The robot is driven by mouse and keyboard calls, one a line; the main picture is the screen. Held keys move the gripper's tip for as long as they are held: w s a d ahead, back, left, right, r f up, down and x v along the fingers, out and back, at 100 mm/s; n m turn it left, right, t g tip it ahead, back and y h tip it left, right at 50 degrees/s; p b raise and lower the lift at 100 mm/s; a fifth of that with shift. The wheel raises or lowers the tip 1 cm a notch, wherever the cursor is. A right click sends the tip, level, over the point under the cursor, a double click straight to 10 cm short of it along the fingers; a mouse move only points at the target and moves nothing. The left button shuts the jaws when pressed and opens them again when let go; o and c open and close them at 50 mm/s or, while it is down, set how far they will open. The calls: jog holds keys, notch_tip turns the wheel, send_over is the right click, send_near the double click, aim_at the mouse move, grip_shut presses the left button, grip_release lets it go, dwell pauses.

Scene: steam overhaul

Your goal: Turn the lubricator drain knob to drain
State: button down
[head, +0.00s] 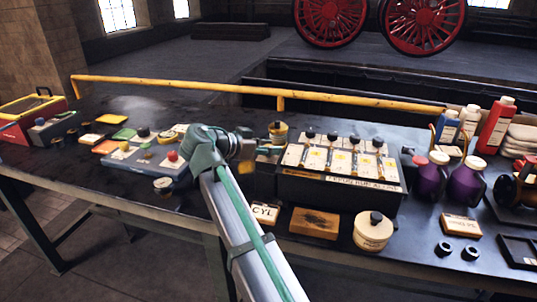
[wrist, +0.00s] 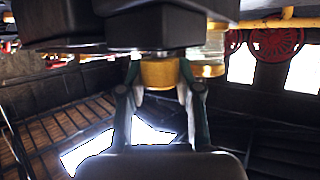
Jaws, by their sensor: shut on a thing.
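The lubricator (head: 340,192) is a long dark box on the bench, with pale labelled panels and a row of black knobs on top. My gripper (wrist: 161,78) is at its left end, mostly hidden by my arm in the head view. In the wrist view its two fingers are shut on a yellow, brass-like drain knob (wrist: 159,71), one finger on each side. The knob sits against a dark body. I cannot read any drain marking or tell the knob's setting.
A brass-coloured cup (head: 278,133) with a black top stands close behind my gripper. A CYL card (head: 264,213), a wooden block (head: 314,223) and a cream tin (head: 373,233) lie in front. A yellow rail (head: 180,86) runs along the bench's back.

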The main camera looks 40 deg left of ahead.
jog(key=shift+f+m+g+h+b, duration=0.1)
jog(key=shift+m+g+h+b, duration=0.25)
jog(key=shift+m+h, duration=0.45)
jog(key=c, duration=0.8)
grip_release()
jog(key=shift+o, duration=0.2)
jog(key=v, duration=1.2)
jog(key=shift+a, duration=0.1)
